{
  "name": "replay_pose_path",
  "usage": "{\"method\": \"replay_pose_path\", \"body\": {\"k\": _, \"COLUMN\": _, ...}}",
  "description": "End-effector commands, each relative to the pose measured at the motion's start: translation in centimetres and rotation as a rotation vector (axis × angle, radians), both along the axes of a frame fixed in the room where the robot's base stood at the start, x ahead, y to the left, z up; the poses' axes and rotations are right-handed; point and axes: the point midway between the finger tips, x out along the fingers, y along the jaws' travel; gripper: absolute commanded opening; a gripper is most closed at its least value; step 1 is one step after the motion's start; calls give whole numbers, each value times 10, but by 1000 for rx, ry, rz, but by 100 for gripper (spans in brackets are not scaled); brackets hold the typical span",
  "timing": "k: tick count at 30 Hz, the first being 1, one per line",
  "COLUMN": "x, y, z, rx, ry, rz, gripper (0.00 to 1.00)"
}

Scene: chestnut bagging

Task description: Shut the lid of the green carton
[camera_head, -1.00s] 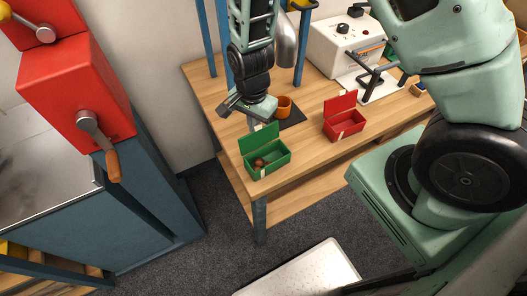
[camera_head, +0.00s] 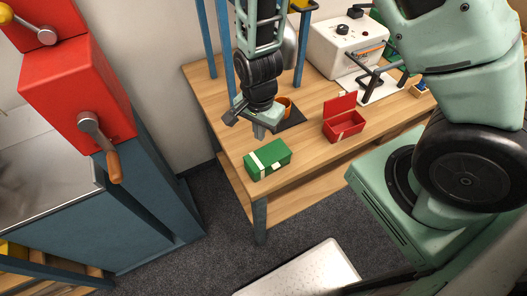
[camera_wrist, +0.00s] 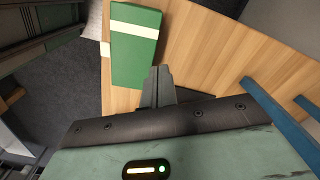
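The green carton (camera_head: 267,160) stands on the wooden table near its front left corner, with its lid down and a pale strip across it. In the wrist view the green carton (camera_wrist: 135,45) shows from above, lid flat, with no opening visible. My gripper (camera_head: 260,132) hangs just behind the carton and above the table, apart from the lid as far as I can see. In the wrist view my gripper (camera_wrist: 158,72) has its fingers together with nothing between them.
A red carton (camera_head: 344,126) with its lid up stands to the right. An orange cup (camera_head: 286,104) stands on a dark mat (camera_head: 291,119) behind my gripper. A white machine (camera_head: 335,45) is at the back. Blue posts (camera_head: 223,45) rise at the table's back left.

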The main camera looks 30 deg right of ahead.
Motion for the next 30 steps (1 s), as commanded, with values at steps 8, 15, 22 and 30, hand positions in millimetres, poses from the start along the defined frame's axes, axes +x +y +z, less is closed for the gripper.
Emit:
{"method": "replay_pose_path", "body": {"k": 8, "x": 0, "y": 0, "z": 26, "rx": 1, "ry": -1, "rz": 1, "gripper": 0}}
{"method": "replay_pose_path", "body": {"k": 15, "x": 0, "y": 0, "z": 44, "rx": 0, "ry": -1, "rz": -1, "gripper": 0}}
{"method": "replay_pose_path", "body": {"k": 22, "x": 0, "y": 0, "z": 61, "rx": 0, "ry": 0, "rz": 0, "gripper": 0}}
{"method": "replay_pose_path", "body": {"k": 30, "x": 0, "y": 0, "z": 64, "rx": 0, "ry": 0, "rz": 0, "gripper": 0}}
